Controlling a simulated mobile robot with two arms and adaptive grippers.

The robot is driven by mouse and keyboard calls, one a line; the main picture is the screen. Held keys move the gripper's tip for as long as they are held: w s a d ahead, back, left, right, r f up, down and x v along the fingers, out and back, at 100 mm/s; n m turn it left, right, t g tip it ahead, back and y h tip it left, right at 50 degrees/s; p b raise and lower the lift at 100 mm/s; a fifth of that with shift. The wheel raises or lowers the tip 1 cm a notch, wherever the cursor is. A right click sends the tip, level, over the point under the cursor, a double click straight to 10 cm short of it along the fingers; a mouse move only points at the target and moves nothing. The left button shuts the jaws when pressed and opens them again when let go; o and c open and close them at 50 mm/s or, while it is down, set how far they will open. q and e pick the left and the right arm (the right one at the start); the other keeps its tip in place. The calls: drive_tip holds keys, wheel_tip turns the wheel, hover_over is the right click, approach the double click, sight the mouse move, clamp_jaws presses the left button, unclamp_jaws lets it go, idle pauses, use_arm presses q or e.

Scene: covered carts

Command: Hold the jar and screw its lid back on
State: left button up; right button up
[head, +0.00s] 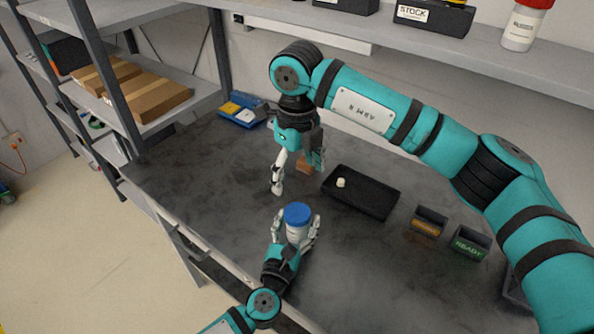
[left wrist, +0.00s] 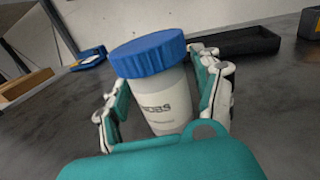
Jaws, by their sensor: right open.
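A white jar (head: 297,233) with dark lettering is upright near the front of the table, between the fingers of my left gripper (head: 296,230). The ribbed blue lid (head: 297,213) sits on top of the jar; I cannot tell how tightly it is screwed. In the left wrist view, the jar (left wrist: 166,103) and lid (left wrist: 149,54) are close up, with the left gripper's fingertips (left wrist: 165,90) against both sides of the jar. My right gripper (head: 297,178) is open and empty, pointing down above and behind the lid, apart from it.
A black tray (head: 372,207) with a small pale piece (head: 340,182) lies right of the jar. A brown block (head: 306,162) is partly behind the right gripper. Two small bins, one brown-labelled (head: 427,222) and one marked READY (head: 470,243), stand farther right. A blue bin (head: 241,110) is at the back.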

use_arm(q)
drive_tip(key=v, duration=1.2)
drive_tip(key=shift+r, duration=0.1)
